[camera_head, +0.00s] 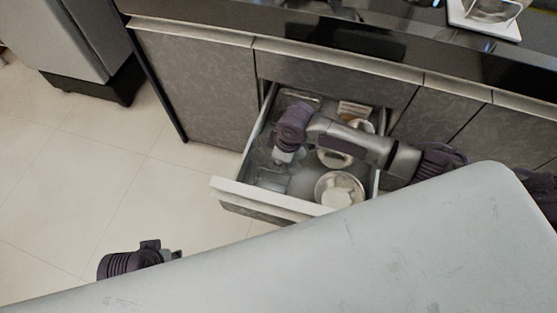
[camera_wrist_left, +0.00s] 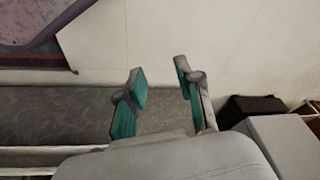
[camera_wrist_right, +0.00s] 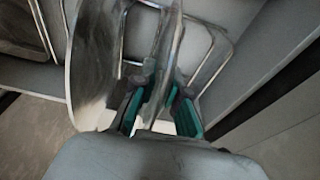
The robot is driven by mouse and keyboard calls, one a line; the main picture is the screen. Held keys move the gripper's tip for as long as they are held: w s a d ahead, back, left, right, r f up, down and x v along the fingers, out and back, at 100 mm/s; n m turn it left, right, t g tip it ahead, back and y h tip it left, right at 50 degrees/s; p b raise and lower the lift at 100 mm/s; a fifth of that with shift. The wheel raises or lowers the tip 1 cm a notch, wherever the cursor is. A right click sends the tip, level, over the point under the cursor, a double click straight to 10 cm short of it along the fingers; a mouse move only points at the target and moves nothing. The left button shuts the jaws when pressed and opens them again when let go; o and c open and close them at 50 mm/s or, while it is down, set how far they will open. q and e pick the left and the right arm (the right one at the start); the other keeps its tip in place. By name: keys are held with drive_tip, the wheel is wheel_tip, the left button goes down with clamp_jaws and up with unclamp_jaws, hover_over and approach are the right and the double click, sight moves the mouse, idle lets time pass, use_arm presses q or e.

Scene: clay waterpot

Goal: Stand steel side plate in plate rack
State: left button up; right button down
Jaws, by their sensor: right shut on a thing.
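In the head view my right gripper (camera_head: 284,158) is down over the open drawer, and I cannot make out the plate clearly there. What looks like the plate rack (camera_head: 487,12), wire on a white base, stands on the counter at the top right, partly cut off. My left gripper (camera_head: 160,254) is low at the left, away from the drawer; its fingers (camera_wrist_left: 160,82) are apart and empty.
A pale surface (camera_head: 400,250) fills the foreground. The floor (camera_head: 110,170) at left is clear.

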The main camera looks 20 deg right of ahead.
drive_tip(key=shift+f, duration=0.1)
drive_tip(key=c, duration=1.2)
unclamp_jaws()
